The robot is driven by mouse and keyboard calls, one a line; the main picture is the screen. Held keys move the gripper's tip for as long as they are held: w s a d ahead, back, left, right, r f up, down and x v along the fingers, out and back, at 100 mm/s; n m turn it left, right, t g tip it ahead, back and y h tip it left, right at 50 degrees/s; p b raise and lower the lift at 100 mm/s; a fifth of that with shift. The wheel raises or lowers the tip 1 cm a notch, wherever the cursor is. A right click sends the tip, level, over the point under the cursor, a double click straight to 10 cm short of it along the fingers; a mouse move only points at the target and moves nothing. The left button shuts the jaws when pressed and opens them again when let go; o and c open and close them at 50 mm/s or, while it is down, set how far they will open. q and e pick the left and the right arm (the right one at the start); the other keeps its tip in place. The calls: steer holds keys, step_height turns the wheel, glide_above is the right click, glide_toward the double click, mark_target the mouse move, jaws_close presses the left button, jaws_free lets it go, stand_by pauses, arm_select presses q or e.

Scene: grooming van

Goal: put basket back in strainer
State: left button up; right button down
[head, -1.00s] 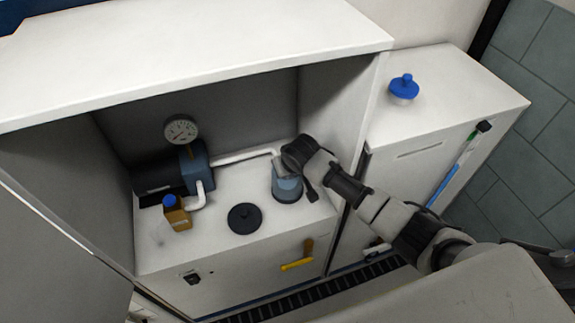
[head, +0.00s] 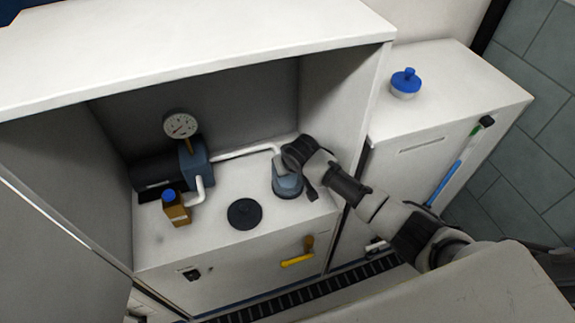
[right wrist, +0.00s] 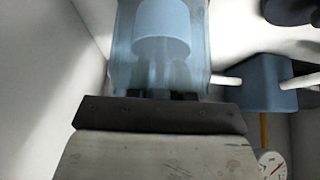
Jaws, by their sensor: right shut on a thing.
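The strainer (head: 287,188) is a clear bluish cup standing upright at the right of the white cabinet shelf. My right gripper (head: 288,166) reaches down over its mouth from the right. In the right wrist view the see-through strainer wall (right wrist: 122,55) surrounds a light blue cylinder, the basket (right wrist: 162,30). My right gripper (right wrist: 160,96) is shut on the basket's upper part, with the basket inside the strainer wall. Whether the basket touches the bottom cannot be told. A round black lid (head: 245,213) lies flat left of the strainer. My left gripper is not in view.
A blue pump (head: 195,163) with a gauge (head: 180,125) and white pipe stands behind left. An amber bottle with a blue cap (head: 176,210) stands before it. The cabinet wall is close right of the strainer. A blue-topped container (head: 405,83) stands on the right counter.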

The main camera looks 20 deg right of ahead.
steer(key=shift+s+f, duration=0.3)
steer(key=shift+f, duration=0.1)
steer(key=c, duration=1.1)
jaws_free()
steer(key=shift+r, duration=0.4)
steer(key=shift+o, duration=1)
steer(key=v, duration=0.9)
steer(key=shift+s+r+p, duration=0.25)
steer(key=shift+r+p, duration=0.05)
steer(key=shift+r, duration=0.05)
steer(key=shift+w+d+r, duration=0.1)
steer(key=shift+r, duration=0.25)
